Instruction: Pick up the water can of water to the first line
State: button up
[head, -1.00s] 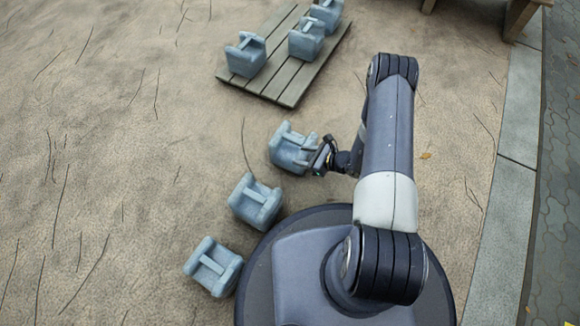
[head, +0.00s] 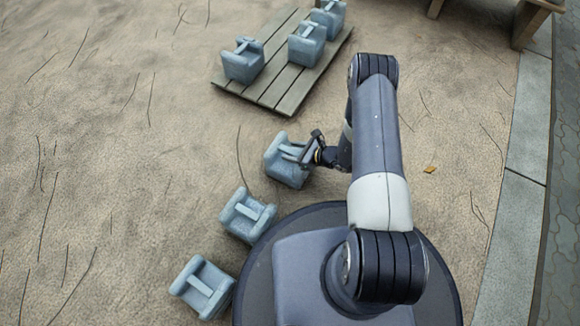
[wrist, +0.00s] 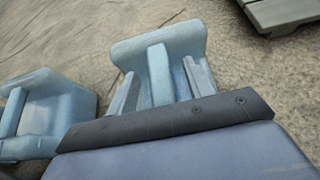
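Several blue-grey block-like water cans with top bar handles are in view. Three stand on the sand in a row beside my base: the far can (head: 282,172), the middle can (head: 247,216) and the near can (head: 203,288). My gripper (head: 306,150) is at the top of the far can. In the wrist view its two fingers (wrist: 160,88) are apart, one on each side of that can's handle (wrist: 159,70), with gaps showing. The lower part of this can is hidden behind the gripper there. The can still rests on the ground.
A wooden slatted platform (head: 285,95) lies farther off. It holds three similar cans: left (head: 243,63), middle (head: 306,46) and right (head: 328,16). A stone kerb (head: 510,220) runs along the right. Sand to the left is clear.

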grip_shut()
dwell(0.3)
jog(key=shift+r, duration=0.1)
dwell(0.9)
